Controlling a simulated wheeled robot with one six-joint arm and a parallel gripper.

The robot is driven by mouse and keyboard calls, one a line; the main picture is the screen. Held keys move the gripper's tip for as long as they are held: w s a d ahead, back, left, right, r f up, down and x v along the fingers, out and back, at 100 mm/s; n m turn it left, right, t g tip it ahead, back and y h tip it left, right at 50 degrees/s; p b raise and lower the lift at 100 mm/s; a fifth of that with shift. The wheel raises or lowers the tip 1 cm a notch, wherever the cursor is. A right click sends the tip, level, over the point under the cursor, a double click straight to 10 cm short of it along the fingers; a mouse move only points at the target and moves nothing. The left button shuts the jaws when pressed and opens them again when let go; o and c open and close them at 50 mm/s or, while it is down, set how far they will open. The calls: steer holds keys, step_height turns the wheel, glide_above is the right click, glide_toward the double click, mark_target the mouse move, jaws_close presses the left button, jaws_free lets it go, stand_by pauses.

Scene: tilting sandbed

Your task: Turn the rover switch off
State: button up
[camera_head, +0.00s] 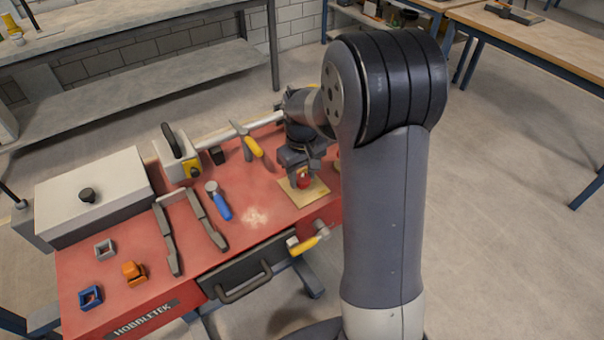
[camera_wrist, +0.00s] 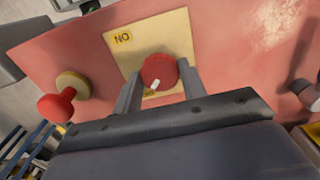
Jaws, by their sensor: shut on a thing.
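The rover switch is a red round knob (camera_wrist: 158,69) with a white pointer mark, on a pale yellow square plate (camera_wrist: 175,28). The plate lies on the red bench top, and shows under my gripper in the head view (camera_head: 312,193). An "ON" label appears upside down at the plate's upper left in the wrist view. A second label, near the knob's lower edge, is partly hidden. The white mark points down and slightly left, toward this second label. My gripper (camera_wrist: 160,84) is shut on the knob, one finger on each side. In the head view my gripper (camera_head: 303,172) points down over the plate.
A red-and-tan knobbed object (camera_wrist: 63,96) stands left of the plate in the wrist view. On the red bench (camera_head: 270,212) lie a blue-handled tool (camera_head: 219,202), a yellow-handled tool (camera_head: 251,142) and dark rails (camera_head: 205,220). A grey box (camera_head: 95,190) stands at the left.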

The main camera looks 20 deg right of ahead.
mark_target(302, 178)
steer(key=o, duration=1)
steer(key=shift+c, duration=0.2)
step_height(302, 178, up, 11)
steer(key=shift+f, duration=0.2)
step_height(302, 178, down, 10)
steer(key=shift+f, duration=0.35)
steer(key=shift+m, duration=0.3)
steer(key=shift+r, duration=0.1)
